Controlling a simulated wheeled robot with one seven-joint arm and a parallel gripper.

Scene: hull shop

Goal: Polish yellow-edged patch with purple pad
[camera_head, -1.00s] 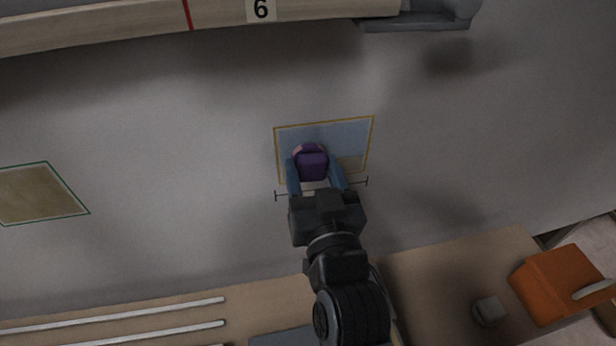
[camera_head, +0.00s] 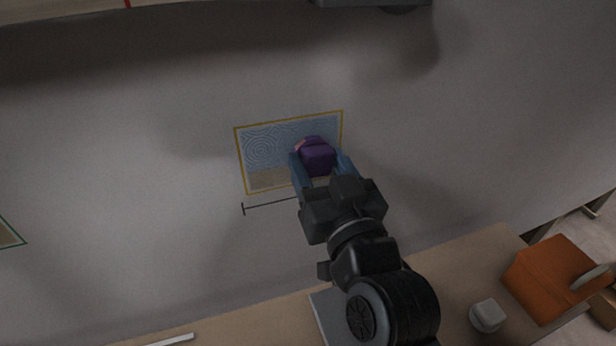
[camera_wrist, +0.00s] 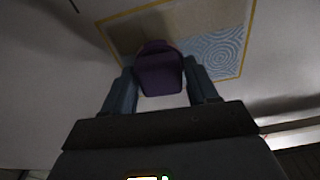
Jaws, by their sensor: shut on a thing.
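The yellow-edged patch (camera_head: 265,146) is on the grey hull surface. Most of it is blue-grey with circular swirl marks; a plain tan strip (camera_head: 268,180) runs along its lower edge. My gripper (camera_head: 320,163) is shut on the purple pad (camera_head: 318,155), which overlaps the patch's right part. The pad shows between the blue fingers in the wrist view (camera_wrist: 159,76). Its working face is hidden, so I cannot tell whether it touches the surface. The pad and fingers hide the patch's lower right.
A green-edged patch (camera_head: 8,236) shows at the far left. A bench (camera_head: 455,262) below holds a small pale block (camera_head: 487,315) and an orange box (camera_head: 553,278) at the right. A dark bracketed line (camera_head: 270,205) lies below the yellow-edged patch. The surrounding hull is clear.

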